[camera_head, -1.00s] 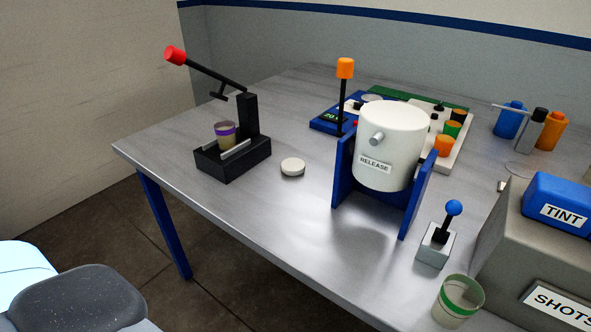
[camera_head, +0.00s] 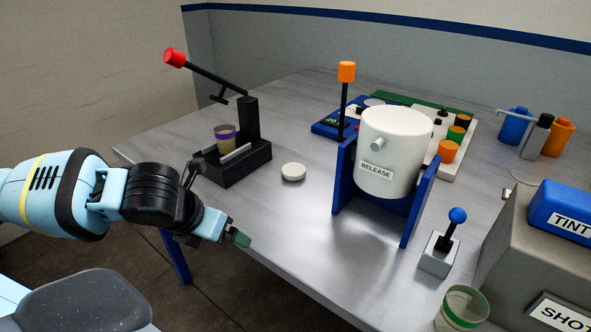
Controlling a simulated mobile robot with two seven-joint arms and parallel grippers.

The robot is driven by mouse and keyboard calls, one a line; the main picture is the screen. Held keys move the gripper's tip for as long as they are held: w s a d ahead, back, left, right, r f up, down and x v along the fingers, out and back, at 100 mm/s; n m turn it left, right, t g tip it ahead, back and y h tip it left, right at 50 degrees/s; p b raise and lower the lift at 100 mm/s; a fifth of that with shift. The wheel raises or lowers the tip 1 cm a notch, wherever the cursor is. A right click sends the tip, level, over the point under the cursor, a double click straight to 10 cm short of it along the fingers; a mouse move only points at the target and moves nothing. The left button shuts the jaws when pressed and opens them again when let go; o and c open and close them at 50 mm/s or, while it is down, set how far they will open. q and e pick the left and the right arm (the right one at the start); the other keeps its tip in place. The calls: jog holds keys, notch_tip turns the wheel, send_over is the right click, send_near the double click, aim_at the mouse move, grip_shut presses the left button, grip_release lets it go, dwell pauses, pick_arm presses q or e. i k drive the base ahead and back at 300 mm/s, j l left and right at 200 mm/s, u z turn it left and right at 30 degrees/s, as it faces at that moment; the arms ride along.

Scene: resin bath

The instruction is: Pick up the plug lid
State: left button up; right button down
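The plug lid appears to be the small white round disc (camera_head: 293,171) lying flat on the metal table, between the black lever press and the white drum. My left gripper (camera_head: 215,205) is at the table's left front edge, to the left of and nearer than the disc. Its two dark fingers show well apart, one up by the press and one with a green tip lower right. Nothing shows between them, and it does not touch the disc. My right gripper is not in view.
The black press (camera_head: 232,165) with a red-knobbed lever holds a purple-banded cup (camera_head: 225,138). The white RELEASE drum (camera_head: 393,150) stands in a blue frame right of the disc. A blue-knobbed lever (camera_head: 440,250) and a green-rimmed cup (camera_head: 461,308) are further right. Table in front of the disc is clear.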

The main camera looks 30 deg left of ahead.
aim_at(293, 172)
jog(key=i+j, duration=0.1)
jog(key=i, duration=0.85)
